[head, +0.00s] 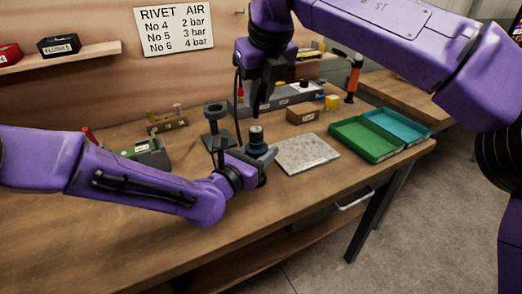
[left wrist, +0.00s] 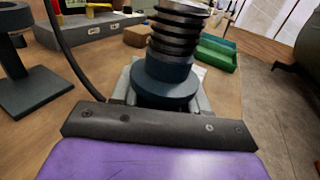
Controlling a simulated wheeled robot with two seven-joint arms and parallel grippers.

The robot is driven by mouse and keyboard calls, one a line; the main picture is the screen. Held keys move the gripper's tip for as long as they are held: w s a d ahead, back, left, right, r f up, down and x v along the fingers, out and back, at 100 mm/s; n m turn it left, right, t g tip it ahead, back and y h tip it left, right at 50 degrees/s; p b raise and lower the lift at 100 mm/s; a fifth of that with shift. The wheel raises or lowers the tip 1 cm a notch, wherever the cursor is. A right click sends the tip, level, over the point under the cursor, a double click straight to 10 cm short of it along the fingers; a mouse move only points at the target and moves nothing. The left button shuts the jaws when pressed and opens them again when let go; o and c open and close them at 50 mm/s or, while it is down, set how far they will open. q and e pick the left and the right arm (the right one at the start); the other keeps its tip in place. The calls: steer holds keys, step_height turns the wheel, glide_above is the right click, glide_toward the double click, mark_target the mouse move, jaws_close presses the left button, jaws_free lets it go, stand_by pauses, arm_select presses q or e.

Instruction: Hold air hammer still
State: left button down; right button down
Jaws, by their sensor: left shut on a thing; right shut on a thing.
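A dark cylindrical tool with a coil spring, which I take to be the air hammer (head: 256,138), stands upright at my left gripper (head: 262,166) near the middle of the bench. In the left wrist view the air hammer (left wrist: 170,80) shows its spring above a wide dark collar; its top is cut off. My left gripper is shut on it, with the fingertips largely hidden. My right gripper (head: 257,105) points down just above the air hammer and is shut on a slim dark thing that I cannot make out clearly. A black hose (left wrist: 66,60) curves beside the air hammer.
A grey plate (head: 306,154) lies just right of the air hammer. Green (head: 366,138) and teal (head: 398,124) trays sit further right. A dark stand (head: 216,125) is close behind on the left. An orange-handled tool (head: 354,78) stands at the back. The front bench edge is clear.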

stand_by(0.3)
arm_select(q)
steer(key=shift+c, duration=2.4)
jaws_free()
steer(key=shift+s, duration=0.1)
